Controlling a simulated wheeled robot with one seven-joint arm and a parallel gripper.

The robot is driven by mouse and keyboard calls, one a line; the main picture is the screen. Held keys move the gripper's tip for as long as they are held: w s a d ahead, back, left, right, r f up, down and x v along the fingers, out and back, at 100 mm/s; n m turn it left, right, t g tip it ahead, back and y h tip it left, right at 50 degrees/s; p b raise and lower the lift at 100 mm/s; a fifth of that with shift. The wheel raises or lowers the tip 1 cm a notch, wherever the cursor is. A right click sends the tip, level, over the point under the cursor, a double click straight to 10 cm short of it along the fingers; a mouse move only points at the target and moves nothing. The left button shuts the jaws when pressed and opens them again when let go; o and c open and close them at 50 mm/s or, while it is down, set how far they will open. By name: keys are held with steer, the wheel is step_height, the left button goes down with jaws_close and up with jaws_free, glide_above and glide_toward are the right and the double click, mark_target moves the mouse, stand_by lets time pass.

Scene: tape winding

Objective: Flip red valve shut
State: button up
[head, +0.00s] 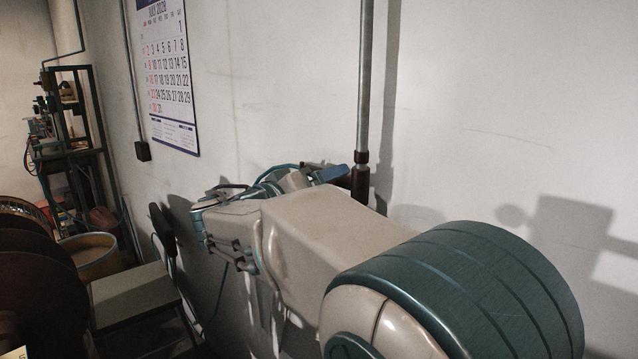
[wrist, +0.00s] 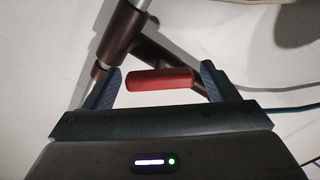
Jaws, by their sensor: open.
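The red valve handle (wrist: 160,79) shows in the wrist view as a short bar lying nearly level across the picture. My gripper (wrist: 161,73) is open, with one blue-grey finger at each end of the handle. A small gap shows at each end; I cannot tell whether anything touches. Behind the handle is a brown pipe fitting (wrist: 122,36) on the wall pipe. In the head view, the grey pipe (head: 364,90) runs down to a dark fitting (head: 360,182) beside my gripper. My arm hides most of the valve there, and I cannot make out the red handle.
The white wall (head: 500,120) is close behind the pipe. A calendar (head: 170,75) hangs on it at the left. A cable (wrist: 290,108) passes right of the gripper.

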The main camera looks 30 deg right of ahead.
steer(key=c, duration=1)
steer(key=shift+n, duration=0.3)
steer(key=n+b, duration=0.2)
steer(key=n, duration=0.1)
steer(key=shift+f+n, duration=0.15)
steer(key=shift+n, duration=0.15)
steer(key=n, duration=0.6)
steer(key=shift+w, duration=0.1)
steer(key=o, duration=1)
